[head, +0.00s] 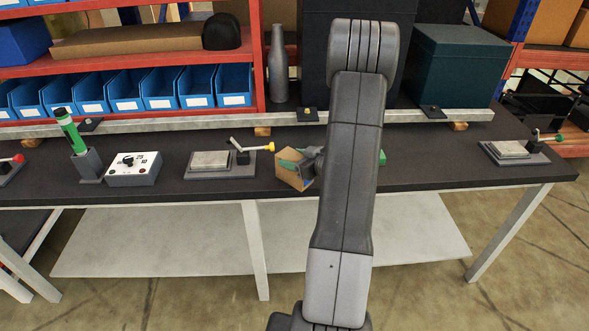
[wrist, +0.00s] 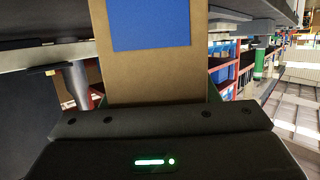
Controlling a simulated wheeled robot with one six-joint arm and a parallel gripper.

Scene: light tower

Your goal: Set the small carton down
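The small carton (head: 292,180) is a brown cardboard box near the front edge of the dark worktop (head: 440,172). It looks tilted in the head view, and I cannot tell whether it touches the worktop. My gripper (head: 303,161) is shut on it; my arm hides part of the gripper. In the wrist view the carton (wrist: 150,78) stands up from the gripper, with a blue patch on its face. The fingers are mostly hidden, with green edges showing on either side of the carton.
A clamp fixture (head: 222,163) is just left of the carton, then a white control box (head: 133,169) and a green-topped holder (head: 88,163). Another clamp fixture (head: 513,151) stands far right. A green thing (head: 382,158) is partly behind my arm. Worktop right of it is clear.

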